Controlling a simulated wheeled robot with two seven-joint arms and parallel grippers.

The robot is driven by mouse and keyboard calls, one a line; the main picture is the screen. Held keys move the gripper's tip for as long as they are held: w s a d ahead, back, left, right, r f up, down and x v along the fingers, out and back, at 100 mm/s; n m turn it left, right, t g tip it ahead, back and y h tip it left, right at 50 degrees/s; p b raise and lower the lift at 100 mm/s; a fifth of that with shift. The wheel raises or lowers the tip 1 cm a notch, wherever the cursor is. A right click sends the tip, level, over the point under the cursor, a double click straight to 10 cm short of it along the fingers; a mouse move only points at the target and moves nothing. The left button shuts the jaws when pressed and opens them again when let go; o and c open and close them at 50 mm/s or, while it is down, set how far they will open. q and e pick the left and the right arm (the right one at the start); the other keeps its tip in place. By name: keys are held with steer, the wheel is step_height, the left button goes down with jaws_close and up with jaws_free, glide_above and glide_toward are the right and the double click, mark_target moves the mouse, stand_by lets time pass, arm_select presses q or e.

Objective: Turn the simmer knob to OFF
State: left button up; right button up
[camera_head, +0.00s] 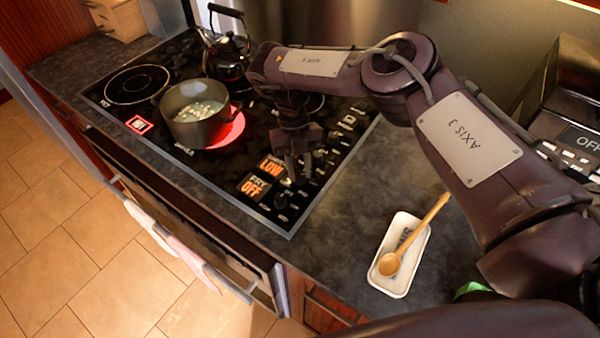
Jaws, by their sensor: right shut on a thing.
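The cooktop (320,190) has a column of dark knobs along its right side. The display reading LOW (270,166) glows orange beside the spot where my right gripper (298,172) points down. My right gripper is shut on the simmer knob, which is mostly hidden by the fingers. Below it, the display marked FRY reads OFF (252,187), with the fry knob (282,201) beside it. My left gripper is not in view.
A pot (196,112) sits on a glowing red burner (232,128) near a display reading HI (138,124). A kettle (228,55) stands at the back. A white spoon rest (402,281) with a wooden spoon (390,263) lies on the counter (335,240) at right.

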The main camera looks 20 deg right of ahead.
steer(key=shift+w+n+h+b, duration=0.1)
steer(key=shift+n+h+b, duration=0.3)
steer(key=shift+n, duration=0.6)
steer(key=n+h, duration=0.1)
steer(key=n, duration=0.1)
steer(key=shift+a+n, duration=0.15)
steer(key=shift+n, duration=0.15)
steer(key=n, duration=0.2)
steer(key=shift+n+t+h, duration=0.3)
steer(key=shift+t+h, duration=0.1)
steer(key=shift+s+a+n+t+h, duration=0.1)
steer(key=shift+n+t+h, duration=0.15)
steer(key=shift+n, duration=0.7)
steer(key=shift+s+n+t+h, duration=0.15)
steer(key=shift+n+h, duration=0.2)
steer(key=shift+n, duration=0.6)
steer(key=o, duration=1)
